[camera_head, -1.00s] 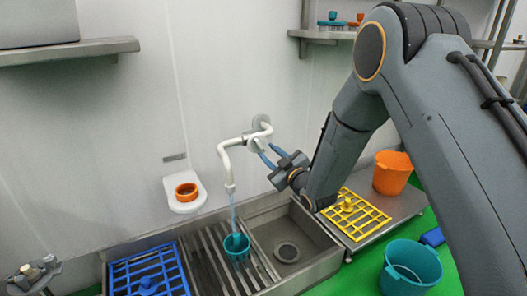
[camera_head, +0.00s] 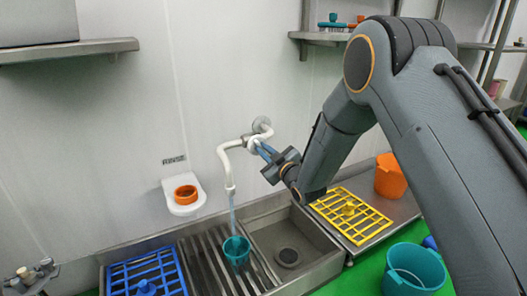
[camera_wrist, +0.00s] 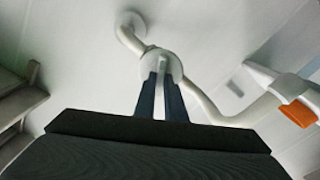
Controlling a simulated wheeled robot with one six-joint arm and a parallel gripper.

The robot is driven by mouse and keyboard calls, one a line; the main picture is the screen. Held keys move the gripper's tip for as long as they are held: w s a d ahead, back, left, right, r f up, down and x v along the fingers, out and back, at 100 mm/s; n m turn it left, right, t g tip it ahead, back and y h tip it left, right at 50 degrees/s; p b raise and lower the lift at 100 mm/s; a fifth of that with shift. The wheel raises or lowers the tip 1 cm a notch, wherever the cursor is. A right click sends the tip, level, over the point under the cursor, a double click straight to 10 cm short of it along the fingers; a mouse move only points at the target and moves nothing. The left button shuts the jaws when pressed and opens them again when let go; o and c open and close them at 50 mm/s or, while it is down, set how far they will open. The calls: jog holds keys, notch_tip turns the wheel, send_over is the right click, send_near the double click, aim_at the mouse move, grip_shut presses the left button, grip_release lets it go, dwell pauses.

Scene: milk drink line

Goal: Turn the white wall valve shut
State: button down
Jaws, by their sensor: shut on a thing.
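The white wall valve (camera_head: 247,143) is on a white pipe that comes out of the wall and bends down to a spout (camera_head: 230,188). A stream of water (camera_head: 232,213) runs from the spout into a teal cup (camera_head: 236,249) below. My gripper (camera_head: 262,151) reaches the valve from the right, with its two blue fingers closed at it. In the wrist view my fingers (camera_wrist: 160,95) are shut on the valve's pale lever (camera_wrist: 162,90), below the round valve body (camera_wrist: 160,64). The lever is mostly hidden in the head view.
A white wall holder (camera_head: 183,209) with an orange ring (camera_head: 186,194) is left of the spout. A blue rack (camera_head: 146,272) and a yellow rack (camera_head: 349,214) flank the steel sink (camera_head: 293,237). An orange bucket (camera_head: 390,178) and a teal bucket (camera_head: 412,268) stand at the right.

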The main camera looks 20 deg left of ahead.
jog(key=shift+m, duration=0.3)
jog(key=m+p, duration=0.2)
jog(key=m, duration=0.1)
jog(key=shift+d+m+p, duration=0.1)
jog(key=shift+m+p, duration=0.25)
jog(key=shift+m, duration=0.75)
jog(key=c, duration=1.8)
grip_release()
jog(key=shift+p+v, duration=0.9)
jog(key=shift+v, duration=2.95)
jog(key=shift+r, duration=0.1)
